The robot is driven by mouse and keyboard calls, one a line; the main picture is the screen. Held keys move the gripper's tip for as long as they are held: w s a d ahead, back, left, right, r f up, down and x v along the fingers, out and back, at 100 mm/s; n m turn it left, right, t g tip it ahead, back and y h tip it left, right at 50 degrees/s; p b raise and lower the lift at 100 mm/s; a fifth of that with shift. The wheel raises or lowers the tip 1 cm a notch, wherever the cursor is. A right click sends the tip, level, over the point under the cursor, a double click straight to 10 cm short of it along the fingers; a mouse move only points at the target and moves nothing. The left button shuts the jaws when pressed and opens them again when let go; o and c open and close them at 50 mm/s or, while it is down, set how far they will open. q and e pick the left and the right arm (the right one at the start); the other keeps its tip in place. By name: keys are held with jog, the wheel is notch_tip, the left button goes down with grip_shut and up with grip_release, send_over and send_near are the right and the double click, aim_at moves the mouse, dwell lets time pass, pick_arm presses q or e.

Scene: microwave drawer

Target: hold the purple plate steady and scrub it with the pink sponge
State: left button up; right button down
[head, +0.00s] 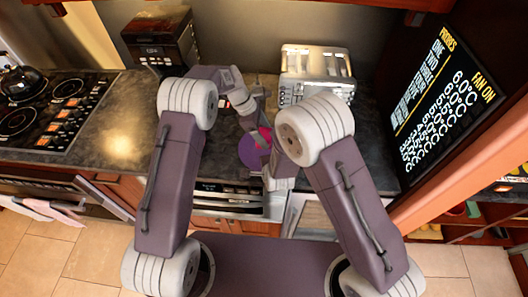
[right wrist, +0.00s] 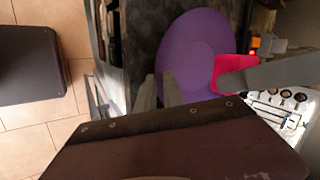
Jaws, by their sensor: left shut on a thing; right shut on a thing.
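The purple plate (head: 250,152) is over the counter in the middle of the head view, partly covered by my arms. In the right wrist view the plate (right wrist: 196,50) shows its broad face. My right gripper (right wrist: 160,88) is shut on the plate's near rim, one finger on each side. The pink sponge (right wrist: 230,72) lies against the plate's face near its right edge; it also shows in the head view (head: 265,134). My left gripper (head: 258,130) is shut on the sponge, and its grey finger crosses it in the right wrist view. The exact contact is partly hidden.
A silver rack-like appliance (head: 316,66) stands behind the plate to the right. A dark boxy appliance (head: 160,38) stands at the back left. A cooktop (head: 55,112) with a kettle (head: 20,82) is at far left. The counter (head: 125,130) left of my arms is clear.

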pick_arm(q)
jog(key=a, duration=0.9)
dwell(0.3)
pick_arm(e)
jog(key=c, duration=1.4)
grip_release()
pick_arm(q)
jog(key=shift+r, duration=0.1)
jog(key=shift+w, duration=0.1)
pick_arm(e)
jog(key=v, duration=1.2)
jog(key=shift+w, duration=0.1)
